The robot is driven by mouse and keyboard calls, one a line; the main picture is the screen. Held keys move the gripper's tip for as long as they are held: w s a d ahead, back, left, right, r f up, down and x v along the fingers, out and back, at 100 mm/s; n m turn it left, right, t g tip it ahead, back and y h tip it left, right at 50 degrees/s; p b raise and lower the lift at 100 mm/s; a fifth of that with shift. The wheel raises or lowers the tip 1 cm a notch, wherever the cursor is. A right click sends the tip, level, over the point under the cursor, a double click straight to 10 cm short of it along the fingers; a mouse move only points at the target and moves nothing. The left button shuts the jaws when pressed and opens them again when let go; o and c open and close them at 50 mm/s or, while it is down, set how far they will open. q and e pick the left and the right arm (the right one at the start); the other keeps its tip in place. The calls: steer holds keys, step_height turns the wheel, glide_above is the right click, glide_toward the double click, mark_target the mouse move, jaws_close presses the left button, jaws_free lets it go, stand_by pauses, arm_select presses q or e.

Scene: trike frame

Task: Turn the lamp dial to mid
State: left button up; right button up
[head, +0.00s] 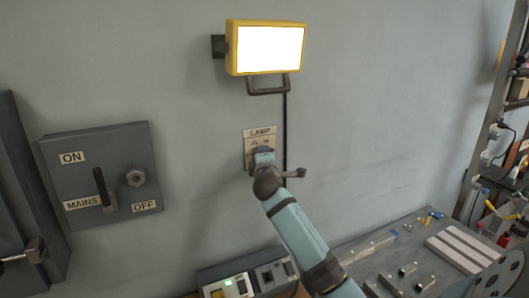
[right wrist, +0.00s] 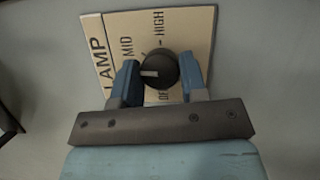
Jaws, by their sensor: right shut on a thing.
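The lamp panel (head: 249,134) is a beige plate on the wall, marked LAMP. In the right wrist view the panel (right wrist: 190,25) shows MID and HIGH, and a third label partly hidden below the dial. The black round dial (right wrist: 160,66) has a white pointer mark that points left, toward the LAMP side and a little below the word MID. My right gripper (head: 263,152) is at the panel and covers the dial in the head view. In the wrist view its blue fingers (right wrist: 158,78) are shut on the dial, one on each side. My left gripper is not in view.
The lamp (head: 267,48) above is brightly lit, with a cable running down. A MAINS switch box (head: 105,170) is on the wall at left. A workbench (head: 405,246) with small parts stands at lower right, and a device with a green light (head: 229,288) is at the bottom.

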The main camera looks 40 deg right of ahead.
steer(key=m+g+y+p, duration=0.1)
steer(key=m+p, duration=0.1)
steer(key=m, duration=0.2)
steer(key=shift+r+p, duration=0.1)
steer(key=shift+p, duration=0.3)
stand_by(0.4)
steer(key=o, duration=0.9)
steer(key=shift+s, duration=0.1)
